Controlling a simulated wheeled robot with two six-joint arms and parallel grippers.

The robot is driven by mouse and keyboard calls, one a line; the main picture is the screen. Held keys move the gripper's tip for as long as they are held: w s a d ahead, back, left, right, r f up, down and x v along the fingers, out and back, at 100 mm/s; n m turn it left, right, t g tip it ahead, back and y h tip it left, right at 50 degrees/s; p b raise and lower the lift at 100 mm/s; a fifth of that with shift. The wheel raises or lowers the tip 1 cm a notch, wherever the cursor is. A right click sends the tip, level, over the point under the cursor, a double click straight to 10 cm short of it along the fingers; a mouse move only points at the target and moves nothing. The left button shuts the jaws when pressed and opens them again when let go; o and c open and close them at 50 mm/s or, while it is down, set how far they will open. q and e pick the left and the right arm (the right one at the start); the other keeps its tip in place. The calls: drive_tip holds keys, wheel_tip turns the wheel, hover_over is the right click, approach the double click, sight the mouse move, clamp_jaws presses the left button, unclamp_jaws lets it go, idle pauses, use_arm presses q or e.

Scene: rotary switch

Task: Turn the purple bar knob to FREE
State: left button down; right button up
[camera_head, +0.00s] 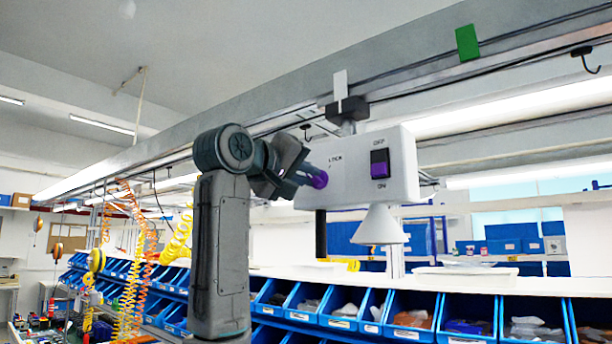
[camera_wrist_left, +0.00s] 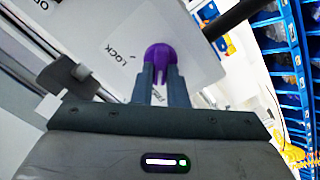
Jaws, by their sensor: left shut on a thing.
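The purple bar knob (camera_head: 321,180) is on the left part of the white box (camera_head: 346,183) hanging from the overhead rail. My left gripper (camera_head: 312,178) reaches it from the left and is shut on it. In the left wrist view the knob (camera_wrist_left: 159,57) sits between the two finger tips (camera_wrist_left: 160,76), its rounded purple end showing past them. The LOCK label and its tick mark are to the left of the knob there. Another label lies between the fingers, partly hidden and hard to read. I cannot tell exactly where the knob points. My right gripper is not in view.
Blue bins (camera_head: 412,318) line the shelf below. Coiled hoses (camera_head: 128,275) hang at left.

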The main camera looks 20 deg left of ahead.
use_arm(q)
drive_tip(key=c, duration=1.4)
unclamp_jaws()
drive_tip(key=shift+c, duration=0.2)
drive_tip(key=shift+s+a+f, duration=0.1)
drive_tip(key=shift+s+a, duration=0.05)
drive_tip(key=shift+s, duration=0.1)
drive_tip(key=b+v, duration=0.5)
drive_tip(key=v, duration=0.5)
drive_tip(key=shift+s, duration=0.1)
